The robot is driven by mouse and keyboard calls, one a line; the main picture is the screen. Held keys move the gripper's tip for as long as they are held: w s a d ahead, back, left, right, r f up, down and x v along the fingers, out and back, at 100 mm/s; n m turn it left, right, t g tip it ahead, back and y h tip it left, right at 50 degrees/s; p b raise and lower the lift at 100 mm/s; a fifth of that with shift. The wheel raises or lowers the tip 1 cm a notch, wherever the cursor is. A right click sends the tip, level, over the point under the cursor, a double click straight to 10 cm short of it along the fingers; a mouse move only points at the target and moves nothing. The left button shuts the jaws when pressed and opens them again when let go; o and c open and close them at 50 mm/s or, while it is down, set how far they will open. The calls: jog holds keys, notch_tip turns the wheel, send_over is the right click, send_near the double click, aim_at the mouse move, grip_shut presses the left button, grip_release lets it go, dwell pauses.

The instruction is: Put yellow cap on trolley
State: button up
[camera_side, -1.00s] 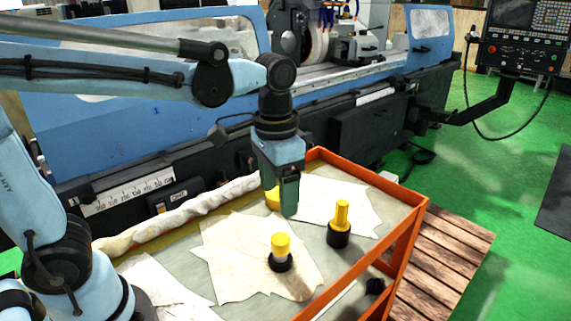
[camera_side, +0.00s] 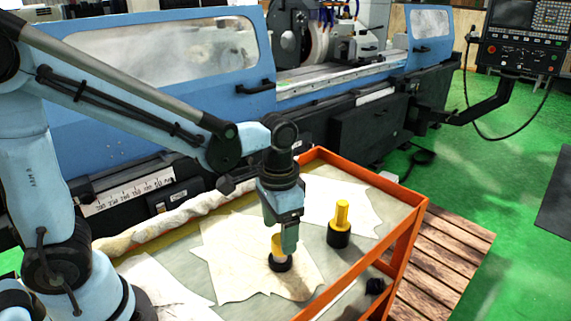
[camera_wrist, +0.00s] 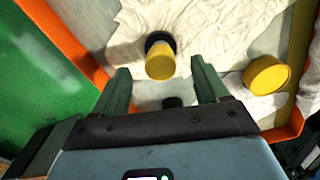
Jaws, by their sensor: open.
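My gripper (camera_side: 287,240) points down over the orange-rimmed trolley (camera_side: 402,226), with its fingers apart. A yellow cylindrical piece with a black base (camera_side: 276,241) stands on the cloth at the fingers, partly covered by them in the side view. In the wrist view this yellow piece (camera_wrist: 160,64) shows between and just beyond the open fingertips (camera_wrist: 160,76). A short round yellow cap (camera_wrist: 267,75) lies on the cloth to the right in the wrist view; my gripper hides it in the side view. Contact between fingers and piece cannot be told.
A taller yellow-topped piece with a black base (camera_side: 340,223) stands to the right on the trolley. The blue grinder (camera_side: 180,50) stands behind. A wooden pallet (camera_side: 445,250) lies to the right.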

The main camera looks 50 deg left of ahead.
aim_at(279, 239)
jog(key=shift+f, duration=1.55)
jog(key=c, duration=1.2)
jog(key=shift+r, duration=0.15)
